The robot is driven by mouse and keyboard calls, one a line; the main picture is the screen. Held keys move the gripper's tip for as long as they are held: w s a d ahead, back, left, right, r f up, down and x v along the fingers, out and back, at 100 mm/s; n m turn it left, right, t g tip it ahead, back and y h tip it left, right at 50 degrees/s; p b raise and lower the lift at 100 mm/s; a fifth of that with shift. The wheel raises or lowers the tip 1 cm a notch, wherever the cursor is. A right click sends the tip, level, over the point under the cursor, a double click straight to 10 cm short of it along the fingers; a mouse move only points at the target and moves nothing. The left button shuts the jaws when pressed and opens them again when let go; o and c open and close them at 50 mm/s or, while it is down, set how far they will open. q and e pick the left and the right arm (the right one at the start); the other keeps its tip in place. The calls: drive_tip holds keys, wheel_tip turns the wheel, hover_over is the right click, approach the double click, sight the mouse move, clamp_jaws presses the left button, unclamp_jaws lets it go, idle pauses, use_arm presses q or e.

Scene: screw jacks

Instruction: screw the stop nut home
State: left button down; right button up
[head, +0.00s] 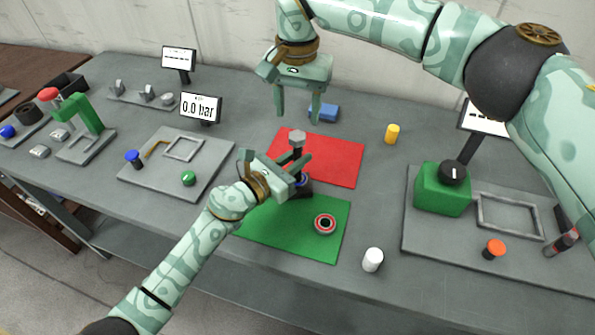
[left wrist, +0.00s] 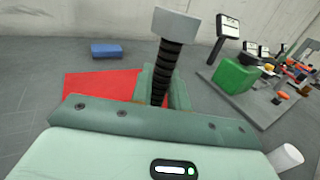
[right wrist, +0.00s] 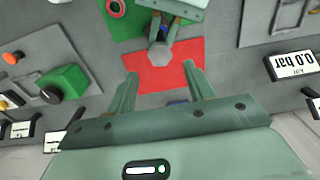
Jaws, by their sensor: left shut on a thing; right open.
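A screw jack with a dark body and blue ring (head: 305,185) stands near the seam of the red and green mats. Its black threaded spindle (left wrist: 166,70) rises upright to a grey hexagonal head (head: 297,138), also in the right wrist view (right wrist: 159,55). I cannot tell whether this head is the stop nut. My left gripper (head: 303,172) is shut around the jack, its grip partly hidden. My right gripper (head: 297,115) is open and empty, pointing down above the grey head, apart from it.
The red mat (head: 340,158) and green mat (head: 270,228) are mostly bare. A blue block (head: 323,112), yellow cylinder (head: 392,134) and white cylinder (head: 372,260) stand nearby. A green box with a black knob (head: 440,200) is at right; a gauge display (head: 201,107) at left.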

sight(297, 135)
wheel_tip(297, 135, down, 6)
idle(0.4)
